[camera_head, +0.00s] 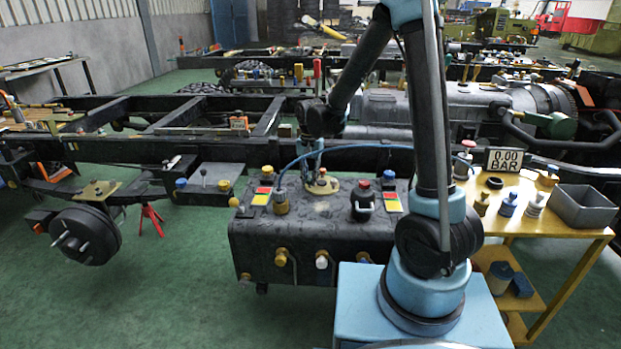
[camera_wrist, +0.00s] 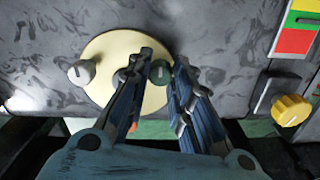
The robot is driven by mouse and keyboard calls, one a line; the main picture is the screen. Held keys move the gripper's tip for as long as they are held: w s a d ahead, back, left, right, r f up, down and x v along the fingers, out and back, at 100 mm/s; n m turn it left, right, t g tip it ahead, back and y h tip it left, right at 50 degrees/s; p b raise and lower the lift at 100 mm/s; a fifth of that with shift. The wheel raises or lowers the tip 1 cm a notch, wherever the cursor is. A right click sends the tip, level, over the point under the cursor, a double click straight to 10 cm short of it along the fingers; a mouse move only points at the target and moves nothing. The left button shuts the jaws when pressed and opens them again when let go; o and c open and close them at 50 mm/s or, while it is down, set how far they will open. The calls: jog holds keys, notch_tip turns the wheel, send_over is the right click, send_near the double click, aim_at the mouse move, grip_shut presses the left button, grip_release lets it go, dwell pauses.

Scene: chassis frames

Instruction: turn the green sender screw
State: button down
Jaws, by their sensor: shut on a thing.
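The green sender screw (camera_wrist: 159,70) is a small dark green knob on a round cream sender plate (camera_wrist: 108,52) in the wrist view. My gripper (camera_wrist: 164,66) has one finger on each side of the screw and is shut on it. A grey knob (camera_wrist: 81,72) stands on the left of the same plate. In the head view the plate (camera_head: 331,187) lies on top of the dark tank, with my gripper (camera_head: 318,176) pointing down over it. The screw is too small to make out there.
A yellow knob (camera_wrist: 291,110) is at the right in the wrist view. A yellow table with a grey bin (camera_head: 582,206) and a 0.00 BAR display (camera_head: 505,160) stands right.

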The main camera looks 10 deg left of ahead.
jog(key=shift+d+n, duration=0.1)
jog(key=shift+n, duration=0.3)
jog(key=n, duration=0.4)
jog(key=shift+n, duration=0.3)
jog(key=n, duration=0.4)
jog(key=shift+n, duration=0.3)
jog(key=n, duration=0.4)
jog(key=shift+w, duration=0.1)
jog(key=shift+n, duration=2.8)
jog(key=c, duration=1.4)
grip_release()
